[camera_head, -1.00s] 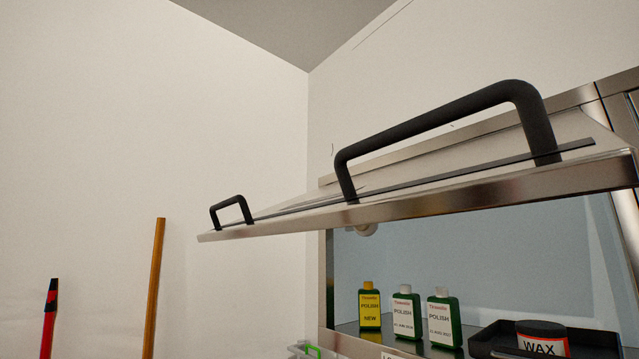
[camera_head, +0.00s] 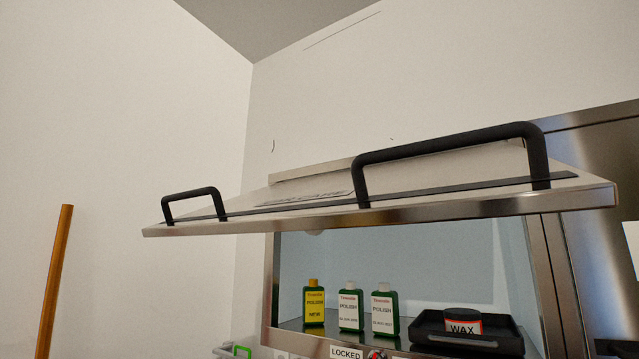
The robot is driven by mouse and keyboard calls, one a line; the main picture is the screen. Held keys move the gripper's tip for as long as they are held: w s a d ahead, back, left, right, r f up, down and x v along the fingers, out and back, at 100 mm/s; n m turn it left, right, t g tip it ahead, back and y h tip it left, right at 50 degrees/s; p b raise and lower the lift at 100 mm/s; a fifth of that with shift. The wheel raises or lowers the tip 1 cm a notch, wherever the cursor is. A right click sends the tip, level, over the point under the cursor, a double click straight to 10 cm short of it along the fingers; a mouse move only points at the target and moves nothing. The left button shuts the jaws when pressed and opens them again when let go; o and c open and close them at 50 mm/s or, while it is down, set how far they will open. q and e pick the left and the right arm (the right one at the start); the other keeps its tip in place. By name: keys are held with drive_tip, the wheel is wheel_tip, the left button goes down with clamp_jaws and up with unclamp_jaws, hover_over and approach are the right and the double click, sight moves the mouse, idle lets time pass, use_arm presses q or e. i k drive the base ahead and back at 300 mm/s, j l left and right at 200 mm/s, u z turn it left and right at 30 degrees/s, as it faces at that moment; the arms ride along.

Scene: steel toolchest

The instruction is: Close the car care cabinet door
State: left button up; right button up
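The car care cabinet (camera_head: 269,290) stands ahead in the head view with its door (camera_head: 420,212) swung up and open, sticking out toward me. The door is a steel-edged panel hinged along its top. Two black bar handles are on it: a small-looking one (camera_head: 192,191) at the left and a larger-looking one (camera_head: 440,144) at the right. Inside the cabinet stand a yellow-and-green polish bottle (camera_head: 314,303), two green polish bottles (camera_head: 350,308) (camera_head: 384,311) with white caps, and a wax tin (camera_head: 463,323) in a black tray (camera_head: 500,342). Neither gripper is in view.
A wooden pole (camera_head: 54,280) stands against the left wall. A label reading LOCKED (camera_head: 346,353) is below the cabinet opening. A clear box with a green handle (camera_head: 238,351) shows at the bottom edge. Steel panelling (camera_head: 600,200) is at the right. Open space lies left of the door.

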sight(503, 178)
drive_tip(key=k+j+u, duration=0.15)
drive_tip(key=k+j, duration=0.45)
drive_tip(key=k, duration=0.15)
